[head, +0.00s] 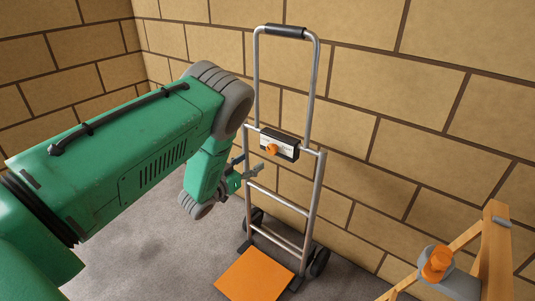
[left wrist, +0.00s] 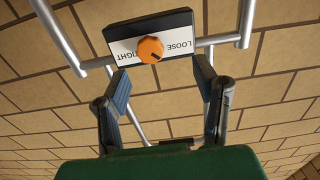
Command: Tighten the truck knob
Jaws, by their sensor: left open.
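The hand truck (head: 319,190) stands against the brick wall, with a silver tube frame and an orange toe plate (head: 254,276). Its orange truck knob (head: 271,149) sits on a black-edged box with a white face across the frame. In the left wrist view the knob (left wrist: 150,49) lies between the upside-down words TIGHT and LOOSE, and its dark mark points to the lower right. My left gripper (head: 250,174) is open and empty, just below the box. In the left wrist view its fingers (left wrist: 162,82) spread below the knob, apart from it. My right gripper is not visible.
At the lower right, a wooden frame (head: 496,255) carries a grey part with another orange knob (head: 437,264). The concrete floor (head: 150,255) left of the truck is clear. The brick wall (head: 420,100) is close behind the truck.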

